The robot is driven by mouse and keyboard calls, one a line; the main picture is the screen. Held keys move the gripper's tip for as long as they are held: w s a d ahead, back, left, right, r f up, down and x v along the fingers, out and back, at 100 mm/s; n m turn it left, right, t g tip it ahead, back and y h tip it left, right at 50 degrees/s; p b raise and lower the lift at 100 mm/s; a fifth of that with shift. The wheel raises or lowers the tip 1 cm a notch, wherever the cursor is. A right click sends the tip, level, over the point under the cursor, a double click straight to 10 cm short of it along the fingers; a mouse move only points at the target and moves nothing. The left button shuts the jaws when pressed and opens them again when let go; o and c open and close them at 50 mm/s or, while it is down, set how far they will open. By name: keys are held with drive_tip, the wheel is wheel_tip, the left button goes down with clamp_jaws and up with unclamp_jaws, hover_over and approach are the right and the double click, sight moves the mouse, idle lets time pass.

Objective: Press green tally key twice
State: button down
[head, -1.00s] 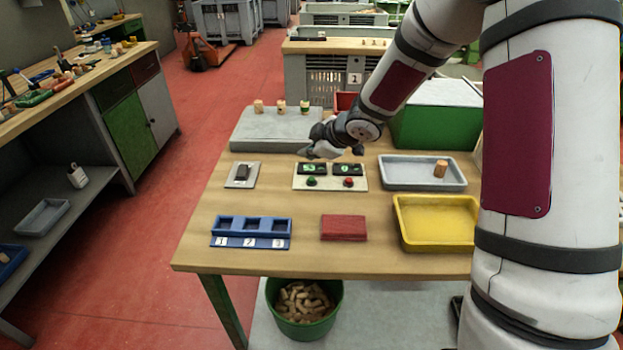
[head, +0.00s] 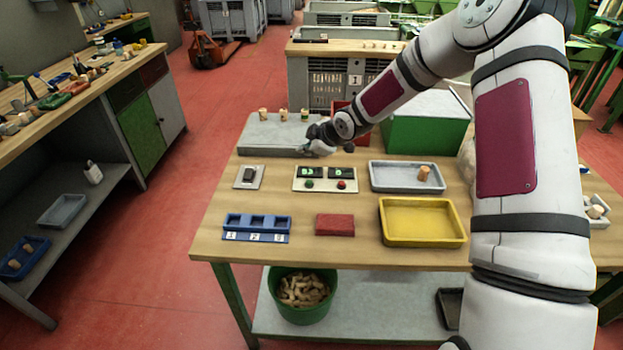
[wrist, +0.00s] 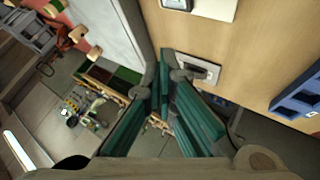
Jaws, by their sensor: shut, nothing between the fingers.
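The green tally key (head: 309,184) is a small round button at the front left of a pale panel (head: 325,188) on the workbench. A red key (head: 342,184) is beside it on the right. Two dark displays (head: 310,172) with green digits, too small to read surely, stand behind the keys. My gripper (head: 303,151) is shut and empty, above the bench behind the panel, close to the grey slab's front right edge and apart from the green key. In the wrist view my gripper's green-padded fingers (wrist: 164,80) show; the green key is not seen there.
A switch plate (head: 249,186) lies left of the panel. A grey slab (head: 265,137) with corks is behind. A grey tray (head: 383,180), yellow tray (head: 387,238), red block (head: 335,225) and blue three-slot holder (head: 233,237) surround the panel.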

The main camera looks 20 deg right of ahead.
sight(307, 183)
idle(0.4)
drive_tip(key=shift+f+b, duration=1.2)
drive_tip(key=shift+f, duration=3.15)
drive_tip(key=shift+f, duration=0.4)
drive_tip(key=shift+f+b, duration=0.3)
drive_tip(key=shift+f, duration=0.15)
drive_tip(key=shift+s+r, duration=0.1)
drive_tip(key=shift+r+p, duration=0.3)
drive_tip(key=shift+r, duration=0.5)
drive_tip(key=shift+r, duration=0.1)
